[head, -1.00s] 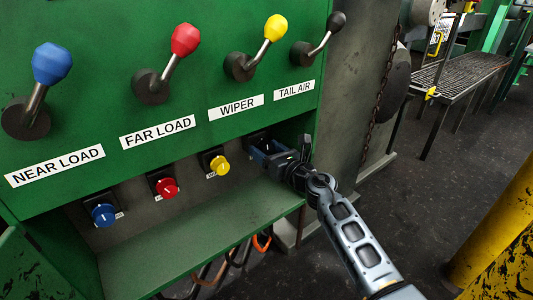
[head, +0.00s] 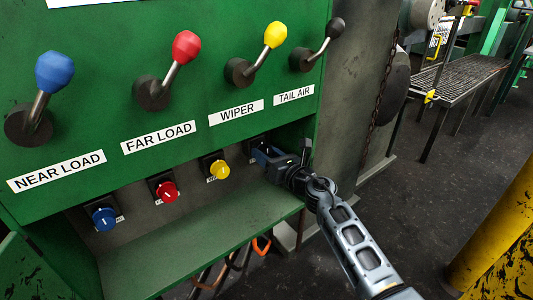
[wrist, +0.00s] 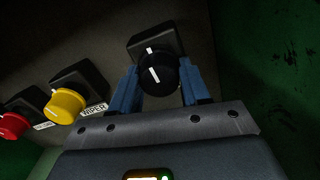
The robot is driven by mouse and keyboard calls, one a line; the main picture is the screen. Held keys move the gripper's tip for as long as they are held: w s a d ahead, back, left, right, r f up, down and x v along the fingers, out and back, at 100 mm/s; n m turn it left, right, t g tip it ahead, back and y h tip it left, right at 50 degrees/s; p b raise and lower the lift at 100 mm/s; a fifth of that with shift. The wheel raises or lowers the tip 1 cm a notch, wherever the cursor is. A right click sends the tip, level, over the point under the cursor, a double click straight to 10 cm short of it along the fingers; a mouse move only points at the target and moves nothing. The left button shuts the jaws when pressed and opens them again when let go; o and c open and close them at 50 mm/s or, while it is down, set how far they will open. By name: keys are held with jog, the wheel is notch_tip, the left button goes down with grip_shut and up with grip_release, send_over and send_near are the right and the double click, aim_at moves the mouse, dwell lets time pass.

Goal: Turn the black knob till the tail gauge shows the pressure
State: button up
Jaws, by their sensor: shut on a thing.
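The black knob (wrist: 158,74) sits on a dark square base at the right end of the knob row, with a white line on its face that tilts slightly left of upright. In the wrist view my gripper (wrist: 157,82) has its two blue fingers on either side of the knob, shut on it. In the head view my gripper (head: 262,155) reaches into the recess under the TAIL AIR label (head: 294,96) and hides the black knob. I cannot make out a tail gauge in either view.
Left of the black knob are a yellow knob (head: 219,169), a red knob (head: 167,191) and a blue knob (head: 104,218). A green shelf (head: 190,260) lies below. Levers with coloured balls stand above, the black-balled lever (head: 318,48) at the right. A chain (head: 381,100) hangs right of the cabinet.

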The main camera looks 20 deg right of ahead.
jog(key=o, duration=1)
jog(key=p+v, duration=0.2)
jog(key=v, duration=0.6)
jog(key=shift+p, duration=0.3)
jog(key=shift+w, duration=0.1)
